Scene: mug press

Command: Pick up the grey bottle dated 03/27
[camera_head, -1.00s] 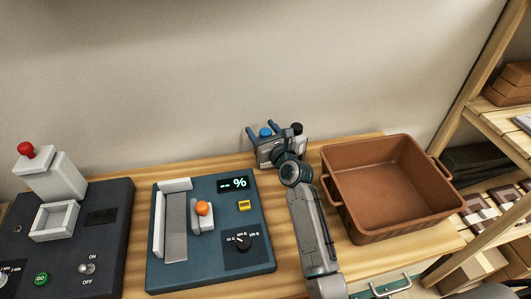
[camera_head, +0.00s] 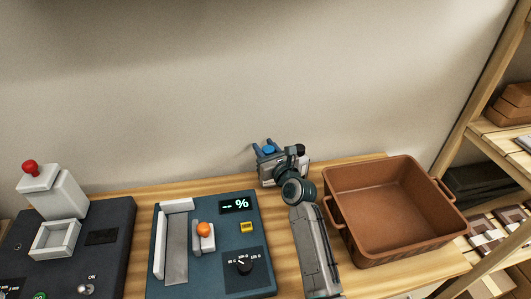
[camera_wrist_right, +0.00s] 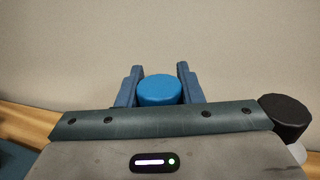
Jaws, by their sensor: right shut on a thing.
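A bottle with a blue cap (camera_head: 268,150) stands at the back of the table; the cap also shows in the right wrist view (camera_wrist_right: 159,90). My right gripper (camera_head: 265,148) is shut on this bottle, with one blue finger on each side just below the cap level. In the right wrist view the gripper (camera_wrist_right: 158,88) has the cap between its fingers. The bottle's body and any date label are hidden behind the gripper, so I cannot read the date or tell its colour. My left gripper is not in view.
A black-capped item (camera_head: 300,150) stands close to the right of my gripper; it also shows in the right wrist view (camera_wrist_right: 284,116). A brown bin (camera_head: 390,260) is to the right. A blue panel device (camera_head: 225,275) and a dark device (camera_head: 105,265) are at left.

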